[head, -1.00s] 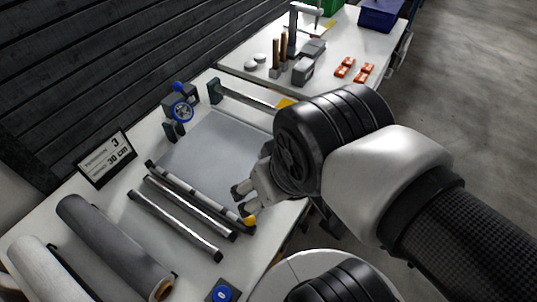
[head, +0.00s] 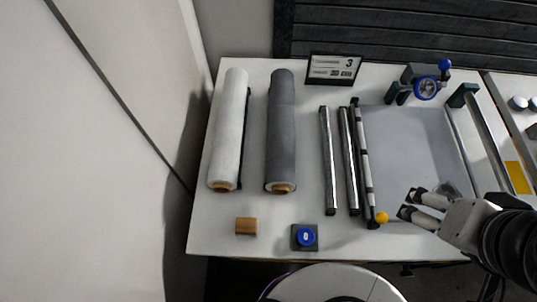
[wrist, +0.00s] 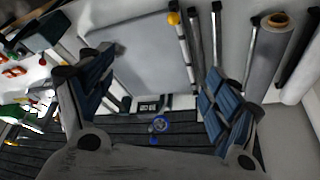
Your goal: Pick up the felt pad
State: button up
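I cannot tell for certain which thing is the felt pad. Two small pale discs (head: 517,103) sit at the right edge of the head view, on the adjoining table. A flat grey panel (head: 405,145) lies on the near table. My gripper (head: 410,203) is over the panel's near part, right of a yellow knob (head: 382,217). In the wrist view my gripper (wrist: 155,80) has its two fingers wide apart with nothing between them. That view also shows the grey panel (wrist: 150,55).
A white roll (head: 229,130) and a grey roll (head: 281,130) lie left on the white table. Metal bars (head: 328,160) lie beside the panel. A wooden block (head: 245,226) and a blue-button box (head: 305,237) are near the front edge. A sign (head: 334,69) stands behind.

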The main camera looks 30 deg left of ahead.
aim_at(244, 227)
jog(key=u, duration=2.6)
jog(key=k+u, duration=0.15)
jog(key=u, duration=0.15)
jog(key=j+u, duration=0.1)
jog(key=u, duration=0.25)
